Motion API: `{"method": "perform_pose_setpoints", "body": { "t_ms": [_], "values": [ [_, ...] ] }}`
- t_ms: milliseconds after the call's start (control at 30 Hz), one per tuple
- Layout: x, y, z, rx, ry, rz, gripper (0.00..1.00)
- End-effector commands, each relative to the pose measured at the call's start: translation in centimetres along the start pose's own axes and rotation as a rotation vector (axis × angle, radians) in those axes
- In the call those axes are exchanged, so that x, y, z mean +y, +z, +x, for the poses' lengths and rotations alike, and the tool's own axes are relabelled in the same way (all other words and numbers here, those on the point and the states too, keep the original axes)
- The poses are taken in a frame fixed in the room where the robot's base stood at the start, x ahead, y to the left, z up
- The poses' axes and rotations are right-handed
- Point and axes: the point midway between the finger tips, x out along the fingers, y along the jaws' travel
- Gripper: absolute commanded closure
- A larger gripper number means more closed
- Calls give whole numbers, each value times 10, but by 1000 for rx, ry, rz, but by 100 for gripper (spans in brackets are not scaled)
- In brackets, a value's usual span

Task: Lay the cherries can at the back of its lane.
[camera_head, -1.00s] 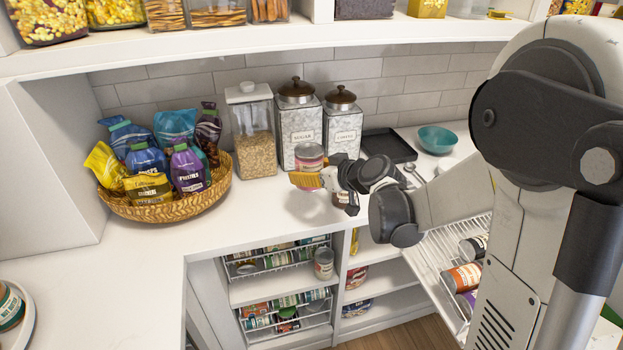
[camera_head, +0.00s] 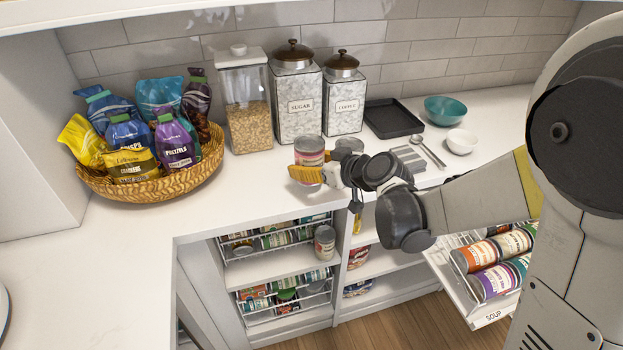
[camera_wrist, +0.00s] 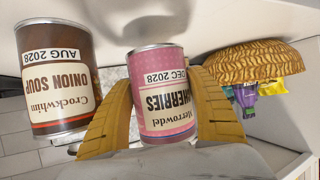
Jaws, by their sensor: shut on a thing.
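The pink cherries can (camera_wrist: 160,100) is between the yellow fingers of my gripper (camera_wrist: 163,112) in the wrist view, its label upside down there. In the head view the can (camera_head: 309,146) is upright above the counter near its front edge; I cannot tell whether its base touches. My gripper (camera_head: 308,174) is shut on it, and a finger hides its lower part. White wire racks with lying cans are below the counter, an upper rack (camera_head: 262,254) and a lower rack (camera_head: 262,323). I cannot tell which lane is for cherries.
A brown onion soup can (camera_wrist: 62,85) stands close beside my gripper. Sugar (camera_head: 296,103) and coffee (camera_head: 344,100) canisters stand behind. A snack basket (camera_head: 150,198) is at left. A can (camera_head: 324,243) stands on the shelf. A soup rack (camera_head: 462,296) juts out at right.

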Motion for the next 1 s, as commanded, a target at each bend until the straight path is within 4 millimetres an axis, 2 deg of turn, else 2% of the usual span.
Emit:
{"method": "perform_pose_setpoints", "body": {
  "t_ms": [200,600,633,1000],
  "values": [
    [0,29,14,1,1,1,76],
    [0,33,16,0,1,1,76],
    [0,33,15,0,0,0,26],
    [0,29,14,0,0,0,24]
  ]
}}
